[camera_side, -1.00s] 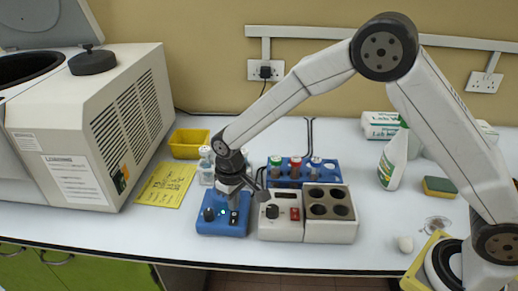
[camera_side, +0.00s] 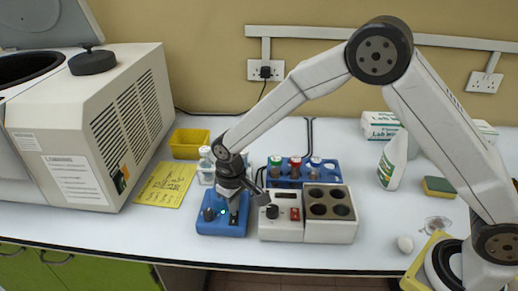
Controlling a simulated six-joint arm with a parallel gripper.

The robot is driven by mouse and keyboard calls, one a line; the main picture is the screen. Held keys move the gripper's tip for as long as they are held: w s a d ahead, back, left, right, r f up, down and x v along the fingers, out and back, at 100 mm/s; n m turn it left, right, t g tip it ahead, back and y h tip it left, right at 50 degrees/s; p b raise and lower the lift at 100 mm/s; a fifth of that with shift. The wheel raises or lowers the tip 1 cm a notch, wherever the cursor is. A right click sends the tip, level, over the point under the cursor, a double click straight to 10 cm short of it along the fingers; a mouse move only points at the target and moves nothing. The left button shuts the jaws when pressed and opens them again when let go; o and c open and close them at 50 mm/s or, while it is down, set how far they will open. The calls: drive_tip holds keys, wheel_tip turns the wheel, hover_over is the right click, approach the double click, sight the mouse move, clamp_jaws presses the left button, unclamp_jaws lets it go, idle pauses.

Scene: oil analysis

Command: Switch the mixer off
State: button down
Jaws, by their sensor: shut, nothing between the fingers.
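The mixer (camera_side: 222,228) is a small blue unit near the front of the bench. It has a black knob (camera_side: 208,214) at its left, a small green light, and a dark switch (camera_side: 234,219) at its right. My gripper (camera_side: 234,211) is shut and empty, pointing down over the right part of the mixer, at or just above the switch. I cannot tell whether the fingertips touch it. The gripper hides the back of the mixer.
A heater block (camera_side: 330,228) with round wells and a red switch stands right of the mixer. A blue rack (camera_side: 325,169) with capped vials is behind. Clear bottles (camera_side: 206,165), a yellow tray (camera_side: 188,143) and a large centrifuge (camera_side: 100,135) lie left. Front bench is clear.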

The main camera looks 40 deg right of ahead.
drive_tip(key=shift+f, duration=0.65)
idle(0.6)
drive_tip(key=shift+r, duration=3.55)
drive_tip(key=shift+s+d+r, duration=0.15)
drive_tip(key=shift+s+d, duration=0.1)
drive_tip(key=shift+d, duration=0.25)
drive_tip(key=s+d+m+t, duration=0.1)
drive_tip(key=s+d, duration=0.4)
drive_tip(key=s+d+r+m, duration=0.1)
drive_tip(key=s+d, duration=0.4)
drive_tip(key=s, duration=0.1)
drive_tip(key=s+d+m+t, duration=0.1)
drive_tip(key=s+d, duration=0.4)
drive_tip(key=s, duration=0.1)
drive_tip(key=shift+s+d+r+t, duration=0.1)
drive_tip(key=shift+s+r+t, duration=0.15)
drive_tip(key=shift+t, duration=0.05)
